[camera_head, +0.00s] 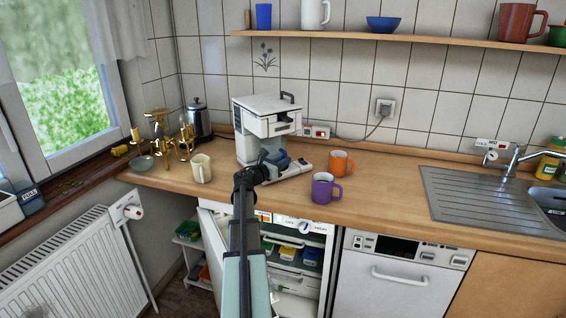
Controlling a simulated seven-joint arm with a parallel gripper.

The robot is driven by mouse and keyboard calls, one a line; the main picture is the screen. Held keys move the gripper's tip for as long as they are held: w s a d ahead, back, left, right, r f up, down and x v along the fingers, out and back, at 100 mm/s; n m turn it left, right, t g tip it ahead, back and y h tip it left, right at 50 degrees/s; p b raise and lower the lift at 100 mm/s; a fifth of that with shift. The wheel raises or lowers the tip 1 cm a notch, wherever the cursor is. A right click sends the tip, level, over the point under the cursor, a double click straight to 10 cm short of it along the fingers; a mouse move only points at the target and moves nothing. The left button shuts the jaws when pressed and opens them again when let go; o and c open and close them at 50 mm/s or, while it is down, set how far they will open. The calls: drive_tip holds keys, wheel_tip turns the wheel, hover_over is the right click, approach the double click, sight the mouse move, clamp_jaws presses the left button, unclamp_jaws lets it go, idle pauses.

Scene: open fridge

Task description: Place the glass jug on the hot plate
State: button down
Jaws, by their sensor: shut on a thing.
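A white coffee machine (262,112) stands on the wooden counter, below the shelf. The glass jug (281,160) shows as a small dark-blue shape in the machine's opening, below its upper housing. My gripper (265,168) is at the jug's near left side, shut on it. My arm and gripper hide part of the jug. The machine's base (298,170) shows to the right of the jug. The hot plate surface is hidden behind the jug and gripper, so I cannot tell whether the jug touches it.
A purple mug (322,190) and an orange mug (340,163) stand right of the machine. The fridge (290,262) below is open. The counter before the sink (545,205) is clear.

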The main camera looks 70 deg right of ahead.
drive_tip(key=c, duration=1.1)
unclamp_jaws()
drive_tip(key=shift+f, duration=0.1)
drive_tip(key=v, duration=1.2)
